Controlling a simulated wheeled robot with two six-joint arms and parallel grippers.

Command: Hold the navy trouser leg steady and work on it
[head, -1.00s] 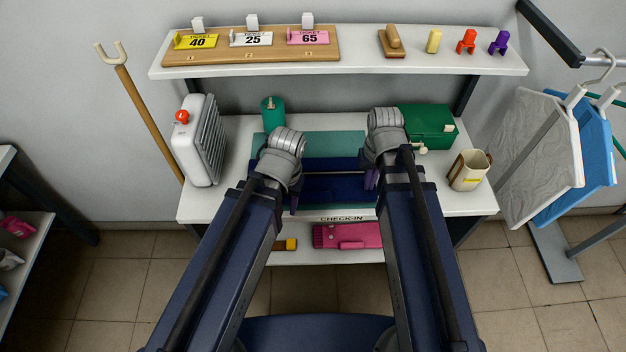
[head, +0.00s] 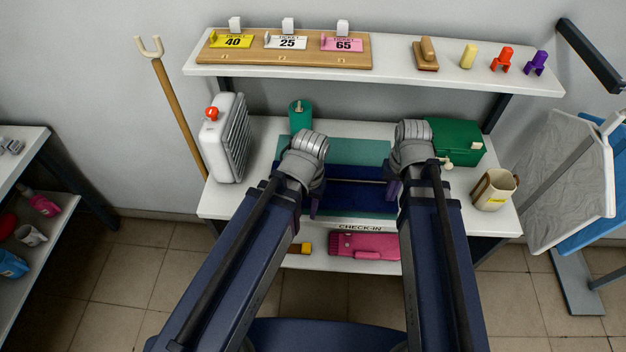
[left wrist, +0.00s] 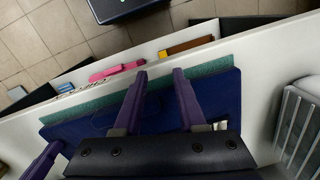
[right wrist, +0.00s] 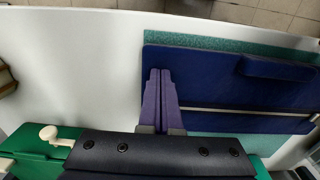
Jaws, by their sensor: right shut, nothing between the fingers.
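The navy trouser leg (head: 352,196) lies flat on a green mat (head: 350,150) on the white check-in counter. It also shows in the left wrist view (left wrist: 225,95) and the right wrist view (right wrist: 205,75). A thin pale strip (right wrist: 240,111) crosses it, and a raised navy piece (right wrist: 280,68) lies near its front edge. My left gripper (left wrist: 158,73) has its purple fingers apart over the left part of the cloth. I cannot tell whether they touch it. My right gripper (right wrist: 160,72) is shut and empty at the cloth's right edge.
A white heater-like box (head: 224,140) and a teal cylinder (head: 300,115) stand on the left. A green box (head: 455,140) and a cream mug (head: 495,190) stand on the right. A shelf (head: 400,75) with tickets runs above. A pink object (head: 365,246) lies below the counter.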

